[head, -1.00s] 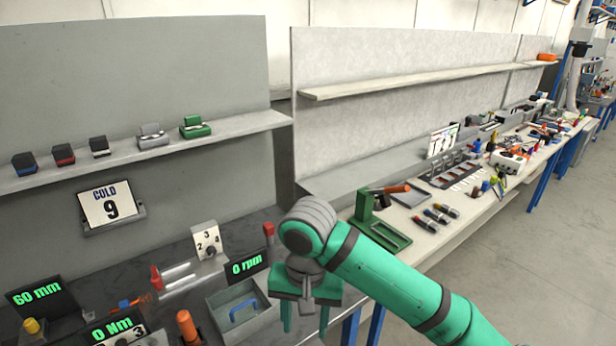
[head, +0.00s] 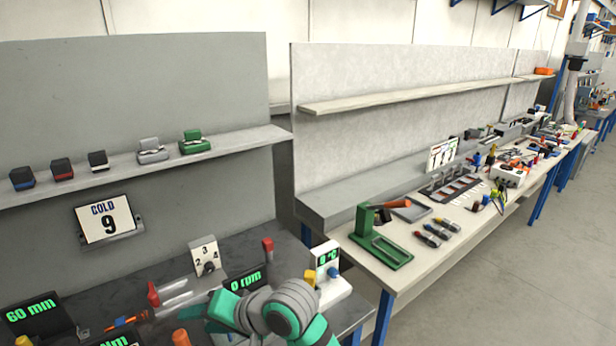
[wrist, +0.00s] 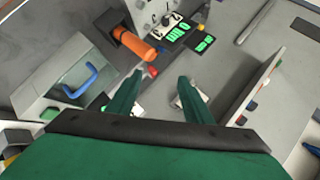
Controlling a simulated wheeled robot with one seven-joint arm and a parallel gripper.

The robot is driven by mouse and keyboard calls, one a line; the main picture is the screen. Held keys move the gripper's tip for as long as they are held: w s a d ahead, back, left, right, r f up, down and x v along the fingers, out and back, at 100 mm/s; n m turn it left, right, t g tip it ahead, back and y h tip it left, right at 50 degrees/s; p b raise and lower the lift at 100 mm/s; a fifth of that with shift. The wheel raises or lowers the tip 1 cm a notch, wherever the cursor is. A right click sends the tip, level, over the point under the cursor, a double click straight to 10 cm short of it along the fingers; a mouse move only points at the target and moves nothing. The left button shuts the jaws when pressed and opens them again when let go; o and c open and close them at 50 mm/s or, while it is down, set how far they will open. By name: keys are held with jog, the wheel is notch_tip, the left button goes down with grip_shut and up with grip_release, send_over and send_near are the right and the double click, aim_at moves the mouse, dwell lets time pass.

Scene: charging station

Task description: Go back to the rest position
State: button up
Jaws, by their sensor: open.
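My gripper (head: 222,312) is low in the head view, over the dark bench on the left, with my green arm running off the bottom edge. In the wrist view both green fingers of my gripper (wrist: 158,98) are spread apart with nothing between them. An orange-handled part (wrist: 136,45) lies beyond the fingertips. A grey bin with a blue handle (wrist: 80,80) is to the left of the fingers. In the head view my arm hides part of the rpm display (head: 247,280).
A white unit with a °C display (head: 328,272) stands close to the right of my arm. A dial box (head: 205,256) and a red-handled part (head: 153,294) are near its left. A green stand (head: 382,240) is on the right bench. Open floor (head: 520,270) lies right.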

jog(key=s+d+f+m+t+h, duration=0.35)
jog(key=s+d+f+t, duration=0.2)
jog(key=f, duration=0.35)
jog(key=s+d+f+m+t+h, duration=0.3)
jog(key=s+d+f+m+t, duration=0.2)
jog(key=f+t, duration=0.25)
jog(key=s+d+f+n+h, duration=0.1)
jog(key=s+d+n, duration=0.3)
jog(key=s, duration=0.8)
jog(key=s+d+f+n+g+h, duration=0.1)
jog(key=s+d+n+h, duration=0.2)
jog(key=s+d, duration=0.4)
jog(key=s+n, duration=0.1)
jog(key=s, duration=0.3)
jog(key=shift+s+d+f+g, duration=0.3)
jog(key=shift+s+d+f, duration=0.05)
jog(key=shift+f, duration=0.05)
